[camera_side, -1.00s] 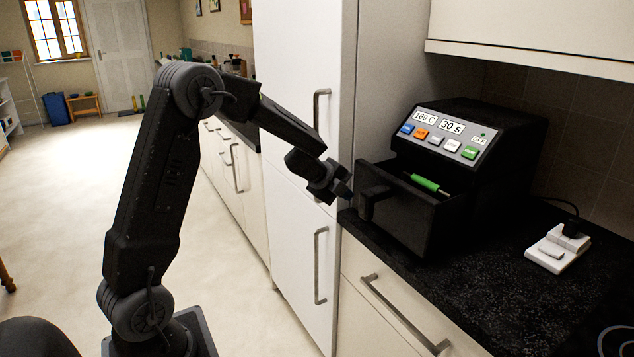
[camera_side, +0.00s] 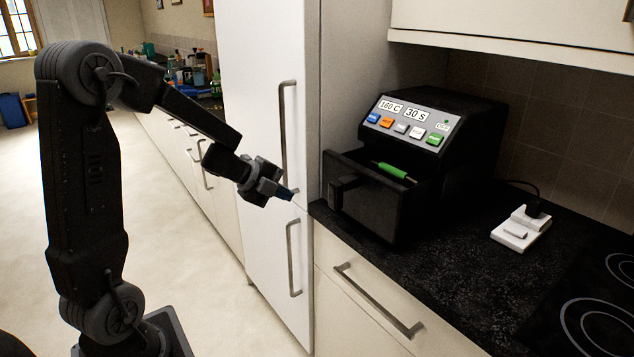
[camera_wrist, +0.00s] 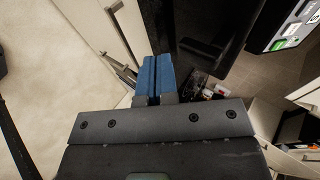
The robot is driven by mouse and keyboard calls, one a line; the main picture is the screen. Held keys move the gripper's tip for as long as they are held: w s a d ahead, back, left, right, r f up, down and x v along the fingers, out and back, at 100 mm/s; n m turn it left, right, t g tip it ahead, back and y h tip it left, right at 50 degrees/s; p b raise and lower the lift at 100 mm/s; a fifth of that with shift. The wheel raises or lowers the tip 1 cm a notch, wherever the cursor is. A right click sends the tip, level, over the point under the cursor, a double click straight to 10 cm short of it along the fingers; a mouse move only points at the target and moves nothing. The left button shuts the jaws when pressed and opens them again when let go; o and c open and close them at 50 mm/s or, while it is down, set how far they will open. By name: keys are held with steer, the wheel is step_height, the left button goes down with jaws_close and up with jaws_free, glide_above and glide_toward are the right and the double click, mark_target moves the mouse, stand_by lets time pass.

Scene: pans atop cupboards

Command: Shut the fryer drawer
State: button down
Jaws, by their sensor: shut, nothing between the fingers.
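The black fryer (camera_side: 455,150) stands on the dark worktop, with its drawer (camera_side: 365,215) pulled out toward the left. The drawer has a black handle (camera_side: 340,190) on its front. A green-handled item (camera_side: 393,172) lies in the drawer; its far part is hidden. My gripper (camera_side: 288,193) is shut and empty, its blue fingertips left of the drawer handle with a gap between. In the wrist view the blue fingers (camera_wrist: 157,72) lie together, and the dark drawer (camera_wrist: 213,28) shows to their upper right.
A tall white cabinet (camera_side: 262,100) stands behind my gripper. A white socket block (camera_side: 521,230) with a plugged cable sits right of the fryer, and hob rings (camera_side: 600,325) lie at the far right. The worktop (camera_side: 440,285) in front is clear. A wall cupboard (camera_side: 500,30) hangs above.

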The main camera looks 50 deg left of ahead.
steer(key=t, duration=0.1)
steer(key=t+y, duration=0.2)
steer(key=t, duration=0.1)
glide_toward(322, 184)
steer(key=w+d, duration=0.4)
steer(key=w, duration=0.2)
steer(key=shift+w+a+f+n, duration=0.1)
steer(key=shift+w+f+n, duration=0.25)
steer(key=shift+w, duration=0.1)
steer(key=shift+w, duration=2.2)
steer(key=shift+s, duration=0.1)
